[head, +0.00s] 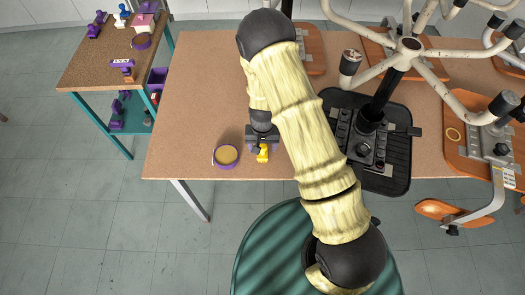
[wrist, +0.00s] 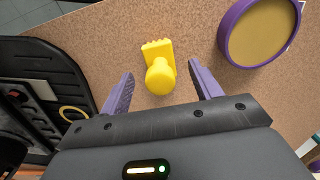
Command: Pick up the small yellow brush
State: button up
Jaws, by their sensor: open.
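The small yellow brush (head: 262,153) lies on the brown table near its front edge, just below my gripper in the head view. In the wrist view the yellow brush (wrist: 159,70) lies between and slightly beyond my fingertips, its toothed end away from me and its round knob towards me. My gripper (wrist: 160,82) is open, with one purple finger to each side of the brush and a gap on both sides. In the head view my gripper (head: 262,138) is small and partly dark against the arm. I cannot tell its exact height over the table.
A purple-rimmed round dish (head: 226,156) stands close left of the brush; it also shows in the wrist view (wrist: 257,33). A side table (head: 100,75) with purple items stands at the left.

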notch_tip(320, 180, down, 3)
jog(key=shift+w+r+p, duration=0.15)
jog(key=shift+r+p, duration=0.05)
jog(key=shift+p, duration=0.1)
jog(key=shift+f, duration=0.15)
jog(key=shift+c, duration=0.2)
jog(key=shift+d, duration=0.1)
jog(key=c, duration=1.1)
jog(key=shift+c, duration=0.2)
notch_tip(320, 180, up, 10)
jog(key=shift+r+b, duration=0.1)
jog(key=shift+b, duration=0.95)
